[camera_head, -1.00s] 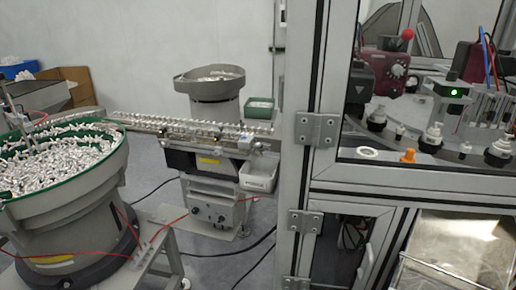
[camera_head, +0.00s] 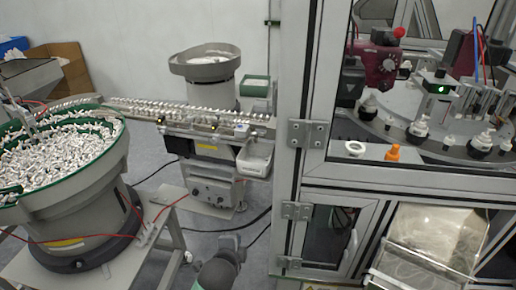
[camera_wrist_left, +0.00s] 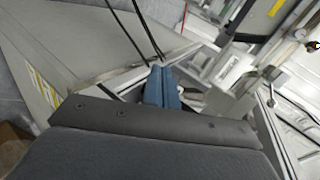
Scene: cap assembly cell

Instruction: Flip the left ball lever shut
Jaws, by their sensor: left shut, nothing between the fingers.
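My left gripper (camera_wrist_left: 162,88) shows in the left wrist view as two blue fingers, shut together with nothing between them. A short rod with a round grey end (camera_wrist_left: 275,72) stands to the right of the fingers, apart from them. I cannot tell whether it is the left ball lever. In the head view a red ball (camera_head: 399,31) sits on top of a maroon unit behind the frame. Part of my own arm shows at the bottom middle of the head view; its gripper is not visible there. My right gripper is in neither view.
A bowl feeder (camera_head: 70,200) full of small white parts stands at the left. A feed track (camera_head: 190,113) runs towards the grey frame post (camera_head: 302,130). A white bin (camera_head: 254,160) hangs below the track. An orange cap (camera_head: 393,153) is inside the cell.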

